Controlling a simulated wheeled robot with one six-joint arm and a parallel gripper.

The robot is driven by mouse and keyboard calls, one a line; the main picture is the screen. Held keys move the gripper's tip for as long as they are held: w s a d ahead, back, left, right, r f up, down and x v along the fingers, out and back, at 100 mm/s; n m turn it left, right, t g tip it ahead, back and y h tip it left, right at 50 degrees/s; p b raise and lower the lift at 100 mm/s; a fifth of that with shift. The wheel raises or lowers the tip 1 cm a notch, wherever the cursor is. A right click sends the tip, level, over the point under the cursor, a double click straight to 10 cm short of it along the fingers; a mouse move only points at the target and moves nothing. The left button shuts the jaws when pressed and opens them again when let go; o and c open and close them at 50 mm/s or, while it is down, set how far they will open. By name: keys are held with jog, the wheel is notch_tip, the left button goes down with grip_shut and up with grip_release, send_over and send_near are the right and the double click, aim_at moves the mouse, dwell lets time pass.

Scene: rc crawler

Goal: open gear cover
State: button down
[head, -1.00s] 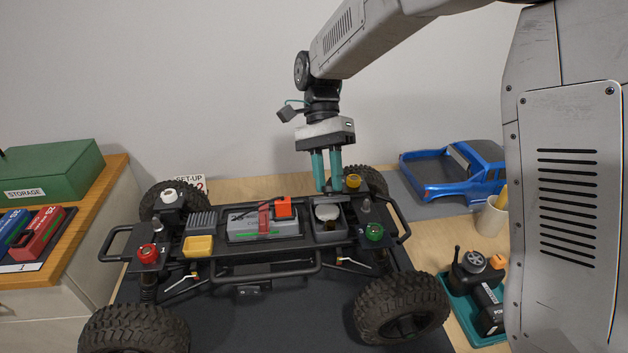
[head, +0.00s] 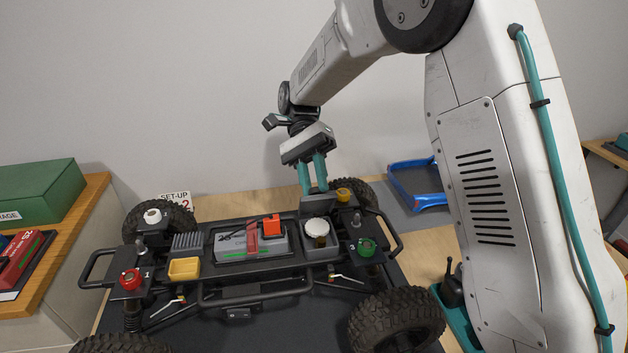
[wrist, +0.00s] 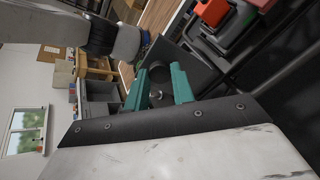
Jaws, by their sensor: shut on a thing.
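The RC crawler stands on a dark mat with its chassis bare. Near its right end is an open gear box (head: 318,247) with a white gear (head: 317,228) and a brass-coloured part showing inside. My gripper (head: 314,191), with teal fingers, is tilted just behind this box. It is shut on the dark gear cover, which stands raised at the box's rear; the fingers hide much of it in the head view. In the wrist view, the dark cover (wrist: 192,68) shows by the fingertips of my gripper (wrist: 160,88). Where exactly the fingers grip is hard to see.
A battery with a red strap and orange connector (head: 271,226) lies left of the gear box. A blue body shell (head: 420,185) lies behind right.

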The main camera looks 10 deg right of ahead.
jog(key=c, duration=1.2)
grip_release()
jog(key=shift+o, duration=0.2)
